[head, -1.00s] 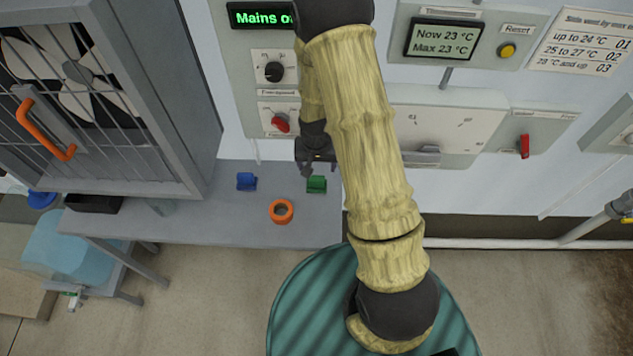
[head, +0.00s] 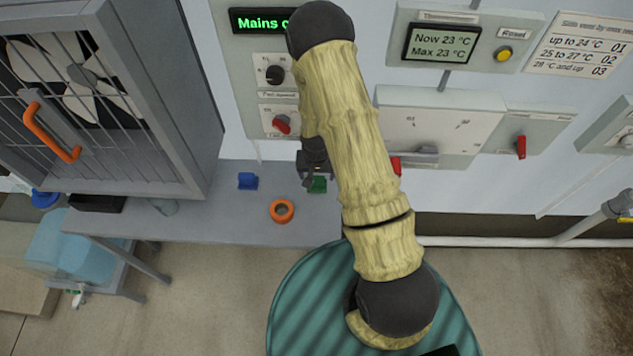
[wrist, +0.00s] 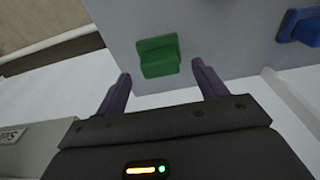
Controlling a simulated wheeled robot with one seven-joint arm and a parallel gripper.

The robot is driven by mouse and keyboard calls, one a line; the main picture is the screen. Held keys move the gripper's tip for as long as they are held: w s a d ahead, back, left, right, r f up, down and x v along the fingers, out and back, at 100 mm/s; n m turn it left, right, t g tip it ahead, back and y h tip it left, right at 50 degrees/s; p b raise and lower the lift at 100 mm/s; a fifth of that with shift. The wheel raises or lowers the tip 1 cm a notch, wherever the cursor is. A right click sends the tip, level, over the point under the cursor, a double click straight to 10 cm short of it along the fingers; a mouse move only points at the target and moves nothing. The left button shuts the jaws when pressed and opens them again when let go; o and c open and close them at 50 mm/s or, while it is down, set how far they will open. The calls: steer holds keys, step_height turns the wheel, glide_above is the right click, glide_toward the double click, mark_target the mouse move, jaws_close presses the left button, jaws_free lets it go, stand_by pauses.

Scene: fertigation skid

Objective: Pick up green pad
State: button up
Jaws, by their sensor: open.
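The green pad (head: 317,185) is a small green block on the grey bench (head: 225,222), near its right end. In the wrist view the green pad (wrist: 158,57) lies just beyond my fingertips, roughly centred between them. My gripper (head: 312,180) points down close above the pad in the head view and partly covers it. In the wrist view my gripper (wrist: 160,72) has two dark purple fingers spread apart, with nothing between them. I cannot tell the exact height left between fingertips and pad.
A blue pad (head: 248,181) and an orange ring (head: 281,211) sit on the bench left of the green pad. A fan cabinet (head: 110,100) with an orange handle stands at the left. Control panels with switches line the wall behind. A black tray (head: 95,203) is at the bench's left.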

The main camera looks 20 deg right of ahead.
mark_target(317, 178)
steer(key=shift+w+f+p, duration=0.15)
steer(key=shift+f+p, duration=0.2)
steer(key=shift+f, duration=0.6)
steer(key=shift+w+f+p, duration=0.1)
steer(key=shift+f+p, duration=0.2)
steer(key=shift+f, duration=0.6)
steer(key=c, duration=1.1)
